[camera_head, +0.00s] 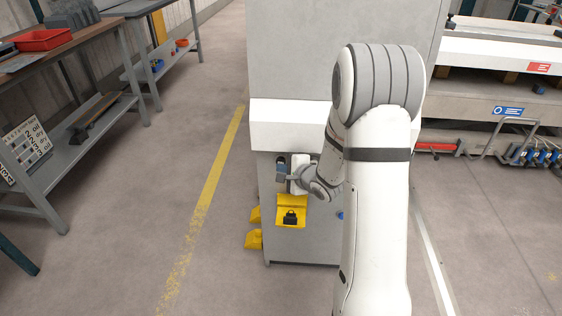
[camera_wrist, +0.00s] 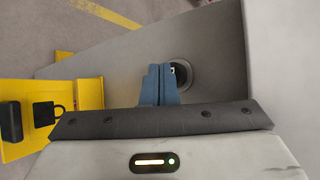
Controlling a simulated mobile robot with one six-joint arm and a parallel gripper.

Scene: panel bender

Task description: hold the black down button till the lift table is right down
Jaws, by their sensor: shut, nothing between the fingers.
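My gripper (camera_head: 282,171) is at the front of the grey machine cabinet, below its white ledge. In the wrist view its blue fingers (camera_wrist: 160,80) are shut together with nothing between them. A round dark button (camera_wrist: 183,72) with a small white mark sits in the grey panel just beyond the fingertips. The fingers hide its left part. I cannot tell whether the tips touch it or whether it is pressed in. I cannot make out the lift table for certain in either view.
A yellow bracket (camera_head: 291,201) with a black padlock (camera_head: 290,217) is below my gripper; the padlock also shows in the wrist view (camera_wrist: 45,113). Yellow pedals (camera_head: 254,239) stand at the cabinet's foot. A workbench (camera_head: 62,130) is at left, with clear floor between.

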